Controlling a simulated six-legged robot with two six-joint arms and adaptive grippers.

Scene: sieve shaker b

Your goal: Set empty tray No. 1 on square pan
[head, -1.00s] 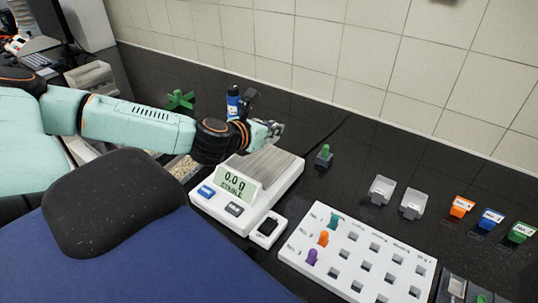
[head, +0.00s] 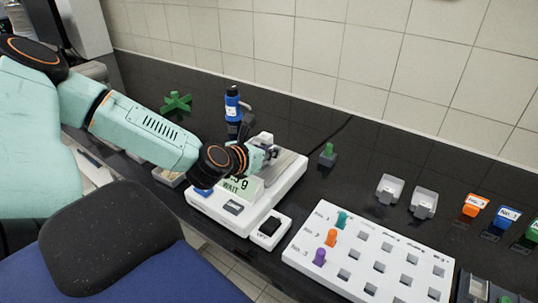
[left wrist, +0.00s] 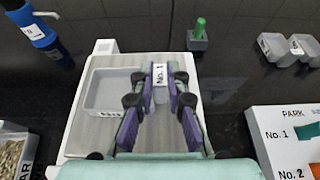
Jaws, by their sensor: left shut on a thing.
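The balance (head: 215,205) has a square metal pan (head: 291,165), which fills much of the left wrist view (left wrist: 82,135). Its display (head: 240,184) is partly covered by my arm, showing a 9 and WAIT. Tray No. 1 (left wrist: 112,92) is a shallow grey empty tray over the pan's left part. Its white "No. 1" tab (left wrist: 160,76) is between my left fingers. My left gripper (left wrist: 161,84) is shut on this tab; it also shows over the pan in the head view (head: 268,152). I cannot tell whether the tray bears fully on the pan. My right gripper is out of view.
A blue bottle (head: 232,103) stands behind the balance. A green-knobbed block (head: 328,154) stands right of it. The white numbered rack (head: 365,255), clear trays (head: 390,188) and coloured tagged trays (head: 475,205) are further right.

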